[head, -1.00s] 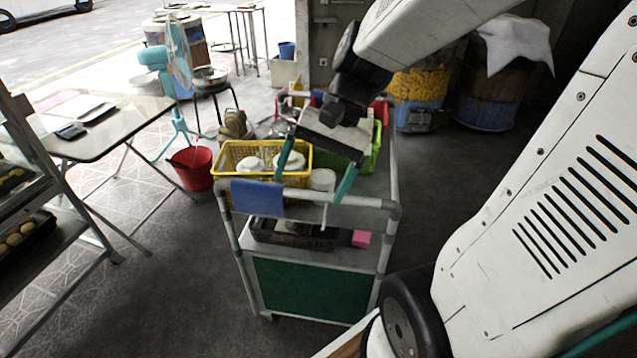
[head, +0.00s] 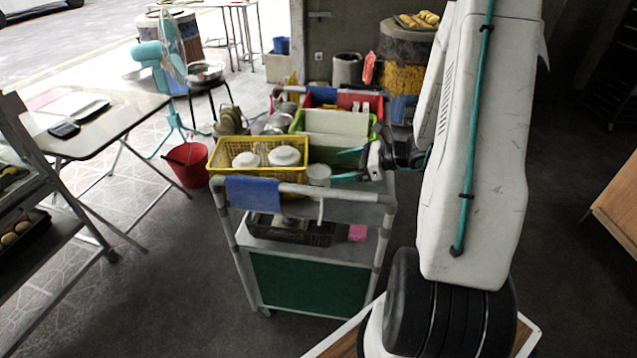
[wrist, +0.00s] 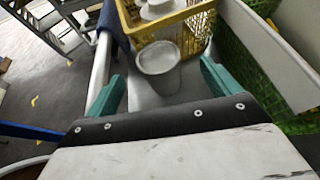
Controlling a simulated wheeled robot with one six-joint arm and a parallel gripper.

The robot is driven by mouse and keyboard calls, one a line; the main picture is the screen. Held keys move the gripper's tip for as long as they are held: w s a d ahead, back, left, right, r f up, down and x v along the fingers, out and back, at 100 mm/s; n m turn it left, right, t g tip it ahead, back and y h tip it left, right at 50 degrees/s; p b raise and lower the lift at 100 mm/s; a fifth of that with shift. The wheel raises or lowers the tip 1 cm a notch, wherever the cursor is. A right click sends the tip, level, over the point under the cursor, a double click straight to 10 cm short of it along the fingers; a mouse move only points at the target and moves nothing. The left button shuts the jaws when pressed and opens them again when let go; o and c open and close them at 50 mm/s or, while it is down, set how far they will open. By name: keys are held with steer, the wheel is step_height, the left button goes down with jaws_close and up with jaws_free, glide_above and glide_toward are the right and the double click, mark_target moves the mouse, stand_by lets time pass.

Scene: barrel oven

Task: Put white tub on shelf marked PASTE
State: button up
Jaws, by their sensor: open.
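A white tub (head: 319,175) stands upright on the trolley's top, just right of the yellow basket. My gripper (head: 348,164) is at the tub's right, pointing left, with its teal fingers apart. In the wrist view the tub (wrist: 158,68) stands ahead of the open fingers (wrist: 163,88), roughly centred between them, with a gap still showing. Nothing is held. I see no shelf with a readable PASTE mark.
The yellow basket (head: 216,172) holds white lidded pots (head: 285,156). A green crate (head: 375,130) with a pale panel stands close to my gripper. A blue cloth (head: 254,192) hangs on the trolley's front rail. A rack (head: 40,185) with trays stands at left; floor between is clear.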

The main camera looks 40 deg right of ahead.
mark_target(322, 171)
steer(key=x, duration=0.6)
steer(key=shift+s+a+f, duration=0.1)
steer(key=shift+a+f, duration=0.05)
steer(key=shift+f, duration=0.05)
steer(key=c, duration=1.5)
steer(key=shift+r, duration=0.1)
steer(key=shift+s+r, duration=0.1)
steer(key=shift+r, duration=0.4)
step_height(322, 171, up, 10)
steer(key=s+d, duration=0.3)
steer(key=d, duration=0.2)
steer(key=s+d, duration=0.4)
steer(key=d, duration=0.2)
steer(key=s+d, duration=0.4)
steer(key=d, duration=0.1)
steer(key=shift+d+r, duration=0.2)
steer(key=shift+d, duration=0.1)
